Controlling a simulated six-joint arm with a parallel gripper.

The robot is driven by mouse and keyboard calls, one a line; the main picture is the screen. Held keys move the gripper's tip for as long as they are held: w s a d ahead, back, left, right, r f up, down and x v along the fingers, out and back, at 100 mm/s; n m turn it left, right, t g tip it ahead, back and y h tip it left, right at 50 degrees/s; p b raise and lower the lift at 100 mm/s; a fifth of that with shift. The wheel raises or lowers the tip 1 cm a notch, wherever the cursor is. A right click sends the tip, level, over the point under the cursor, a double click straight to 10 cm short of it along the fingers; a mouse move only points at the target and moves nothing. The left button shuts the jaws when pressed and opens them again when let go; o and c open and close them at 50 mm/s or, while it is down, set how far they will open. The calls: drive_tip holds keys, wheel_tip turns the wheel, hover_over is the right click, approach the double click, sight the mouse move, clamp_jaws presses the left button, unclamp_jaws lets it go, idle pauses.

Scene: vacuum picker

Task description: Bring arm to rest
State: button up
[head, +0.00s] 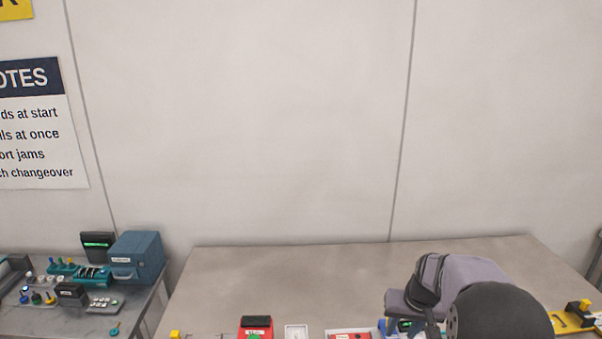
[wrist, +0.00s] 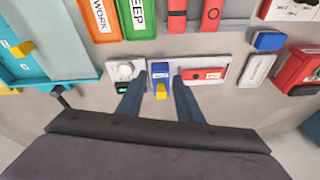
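My arm reaches in from the lower right of the head view, over the front of the table (head: 330,270). In the wrist view, my gripper (wrist: 158,84) has its two dark fingers apart. A blue block with a yellow lever (wrist: 160,91) shows between the fingers, with space on both sides. I cannot tell how high the fingertips are above it. In the head view my arm hides the fingers and part of the table front.
A grey panel with a knob (wrist: 124,70) and a red-faced unit (wrist: 202,74) flank the fingers. A teal tray (wrist: 70,55) is at left, a red box (wrist: 298,72) at right. The table's back is clear. A side bench holds a blue box (head: 136,256).

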drive_tip(key=s+f+g, duration=0.1)
drive_tip(key=s, duration=0.2)
drive_tip(key=s+a+f, duration=0.1)
drive_tip(key=s+f, duration=0.1)
drive_tip(key=s, duration=0.1)
drive_tip(key=s+a+f+m+g, duration=0.1)
drive_tip(key=s+f, duration=0.1)
drive_tip(key=s, duration=0.1)
drive_tip(key=shift+s+f+g, duration=0.1)
drive_tip(key=shift+s+g, duration=0.15)
drive_tip(key=shift+g, duration=0.75)
drive_tip(key=s+a, duration=0.1)
drive_tip(key=s, duration=0.1)
drive_tip(key=s+a, duration=0.1)
drive_tip(key=s, duration=0.2)
drive_tip(key=s+a+f, duration=0.1)
drive_tip(key=s, duration=0.2)
drive_tip(key=shift+s, duration=0.25)
drive_tip(key=s+a+r+n, duration=0.3)
drive_tip(key=s+a+r, duration=0.1)
drive_tip(key=s+a, duration=0.3)
drive_tip(key=shift+s+t, duration=0.3)
drive_tip(key=shift+s, duration=0.1)
